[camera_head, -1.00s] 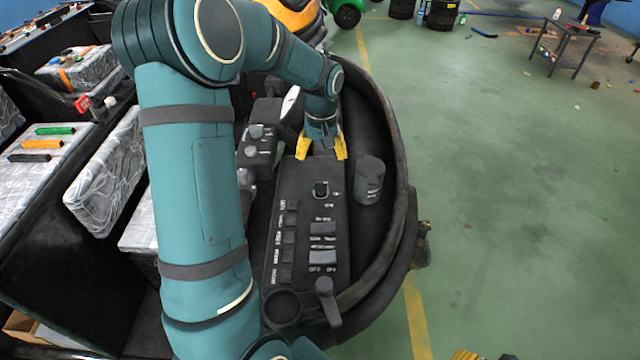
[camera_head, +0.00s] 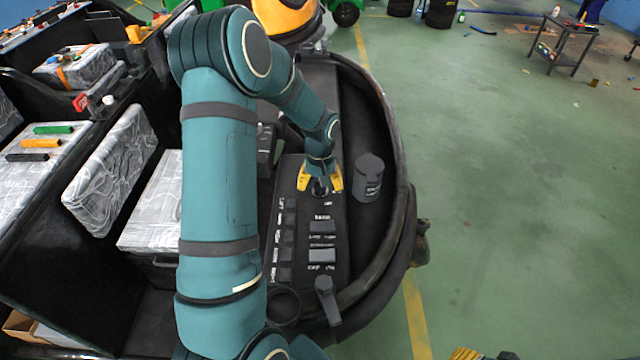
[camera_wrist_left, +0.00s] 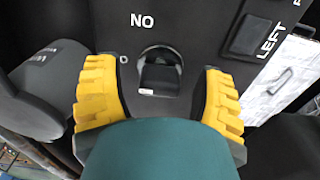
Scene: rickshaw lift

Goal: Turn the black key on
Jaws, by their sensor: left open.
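The black key (camera_wrist_left: 160,75) sits in a round hole of the black control panel (camera_wrist_left: 200,20), below the white letters "NO" in the left wrist view. My left gripper (camera_wrist_left: 160,100) is open, with its yellow fingers on either side of the key and a gap to each. In the head view my left gripper (camera_head: 320,182) is over the upper part of the panel (camera_head: 312,275), and the key (camera_head: 320,191) is mostly hidden between the fingers. I cannot tell how close the fingertips are to the panel surface.
Several black switches (camera_head: 322,255) line the panel below the key. A dark cylinder (camera_head: 369,178) stands right of the panel, and a black lever (camera_head: 327,300) is at its lower right. Grey patterned boxes (camera_head: 112,170) lie at left.

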